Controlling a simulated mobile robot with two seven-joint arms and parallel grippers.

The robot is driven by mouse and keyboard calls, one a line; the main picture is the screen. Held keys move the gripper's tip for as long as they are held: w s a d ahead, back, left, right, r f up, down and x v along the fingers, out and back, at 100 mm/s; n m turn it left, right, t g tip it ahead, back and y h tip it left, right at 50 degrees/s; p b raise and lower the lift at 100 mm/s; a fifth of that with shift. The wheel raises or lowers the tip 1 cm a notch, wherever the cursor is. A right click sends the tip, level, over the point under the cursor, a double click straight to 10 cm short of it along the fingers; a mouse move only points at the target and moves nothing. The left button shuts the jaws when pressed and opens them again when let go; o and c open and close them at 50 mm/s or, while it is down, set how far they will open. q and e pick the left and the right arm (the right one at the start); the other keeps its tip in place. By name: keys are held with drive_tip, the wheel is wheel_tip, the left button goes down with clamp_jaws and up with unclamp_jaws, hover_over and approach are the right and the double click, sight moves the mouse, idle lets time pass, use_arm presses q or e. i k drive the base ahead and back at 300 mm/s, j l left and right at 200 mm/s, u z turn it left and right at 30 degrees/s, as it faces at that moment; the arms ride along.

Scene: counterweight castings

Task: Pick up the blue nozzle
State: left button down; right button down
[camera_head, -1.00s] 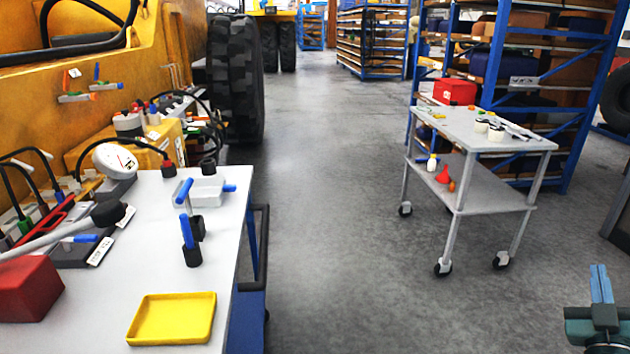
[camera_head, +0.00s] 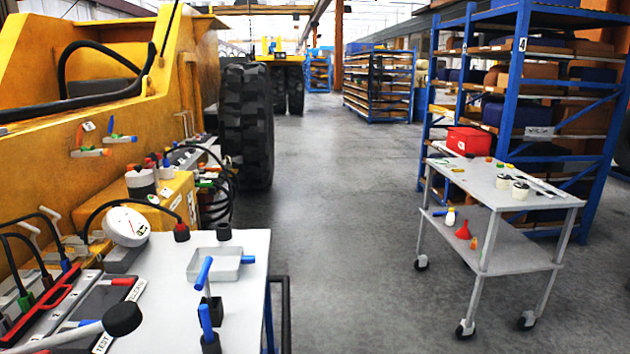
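Several blue pieces are on the grey-white table at the left, and I cannot tell which of them is the nozzle. One blue piece (camera_head: 204,273) leans upright in a black holder (camera_head: 212,308). Another blue piece (camera_head: 205,320) stands in a black cup (camera_head: 211,345) at the bottom edge of the view. Neither of my grippers is in view.
A yellow machine (camera_head: 100,90) with a big tire (camera_head: 246,125) is at the left. The floor (camera_head: 340,220) between is clear.

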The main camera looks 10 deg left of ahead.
sight(167, 163)
drive_tip(key=k+l, duration=0.35)
drive_tip(key=i+l, duration=0.15)
drive_tip(key=l, duration=0.2)
drive_tip(key=i+l, duration=0.1)
drive_tip(key=l, duration=0.25)
drive_tip(key=i+l, duration=0.15)
drive_tip(key=l, duration=0.2)
drive_tip(key=i+l, duration=0.2)
drive_tip(key=i, duration=0.2)
drive_tip(key=i+l+u, duration=0.15)
drive_tip(key=i, duration=0.25)
drive_tip(key=i+l, duration=0.25)
drive_tip(key=i, duration=0.15)
drive_tip(key=i+u, duration=0.2)
drive_tip(key=i, duration=1.45)
drive_tip(key=i+u, duration=0.4)
drive_tip(key=i, duration=0.3)
drive_tip(key=i+l+u, duration=0.2)
drive_tip(key=i+u, duration=0.25)
drive_tip(key=i, duration=0.2)
